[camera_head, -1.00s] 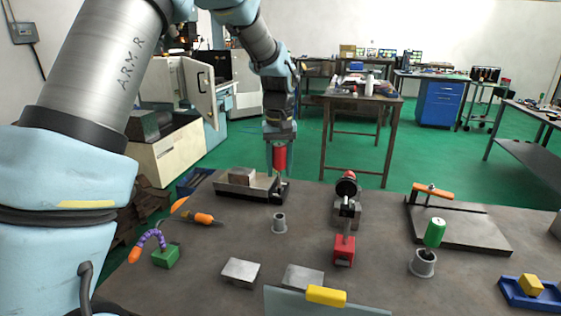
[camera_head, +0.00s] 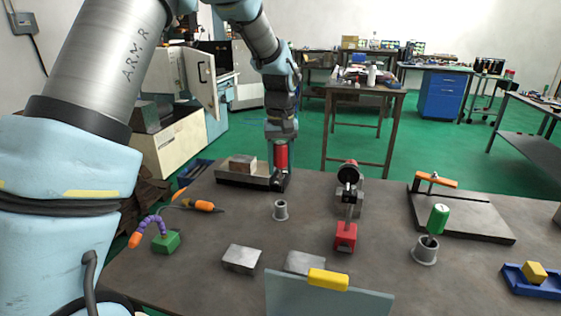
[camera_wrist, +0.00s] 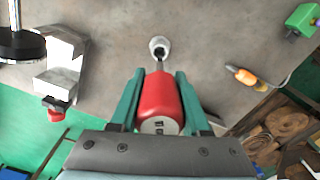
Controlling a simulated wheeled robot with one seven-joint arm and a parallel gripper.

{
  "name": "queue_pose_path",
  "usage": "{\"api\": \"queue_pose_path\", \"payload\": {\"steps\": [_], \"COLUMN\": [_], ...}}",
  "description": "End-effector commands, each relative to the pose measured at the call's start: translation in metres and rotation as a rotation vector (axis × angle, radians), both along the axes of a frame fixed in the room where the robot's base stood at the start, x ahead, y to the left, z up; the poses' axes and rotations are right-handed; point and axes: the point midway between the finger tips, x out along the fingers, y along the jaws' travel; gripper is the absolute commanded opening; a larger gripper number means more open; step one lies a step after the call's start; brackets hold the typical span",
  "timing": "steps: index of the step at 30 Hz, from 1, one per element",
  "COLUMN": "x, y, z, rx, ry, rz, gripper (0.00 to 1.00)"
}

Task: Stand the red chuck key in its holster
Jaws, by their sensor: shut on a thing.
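The red chuck key (camera_head: 281,157) is held upright in my gripper (camera_head: 281,152), handle between the fingers and shank down. In the wrist view the red handle (camera_wrist: 160,103) fills the gap between the green fingers (camera_wrist: 157,88), and its dark shank points toward a small grey cup, the empty holster (camera_wrist: 160,46). In the head view this holster (camera_head: 280,211) stands on the table, lower in the picture than the key. The key is apart from it, above the table; the exact height is hard to tell. A similar grey cup (camera_head: 425,252) holds a green-handled key (camera_head: 437,219).
To the right stand a black-and-grey chuck device (camera_head: 349,178) and a red block (camera_head: 346,238). An orange-handled tool (camera_head: 204,206) and green block (camera_head: 166,242) lie left. A clear panel (camera_head: 328,297) stands in front.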

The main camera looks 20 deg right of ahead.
Motion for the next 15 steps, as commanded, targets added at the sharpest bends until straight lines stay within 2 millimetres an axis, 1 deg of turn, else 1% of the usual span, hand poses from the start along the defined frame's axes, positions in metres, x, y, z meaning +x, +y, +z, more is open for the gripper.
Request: {"api": "queue_pose_path", "payload": {"steps": [1,6,10,15], "x": [0.000,0.000,0.000,0.000], "y": [0.000,0.000,0.000,0.000], "z": [-0.008,-0.021,-0.025,-0.025], "rx": [0.000,0.000,0.000,0.000], "ry": [0.000,0.000,0.000,0.000], "rz": [0.000,0.000,0.000,0.000], "gripper": [0.00,0.00,0.00,0.00]}}
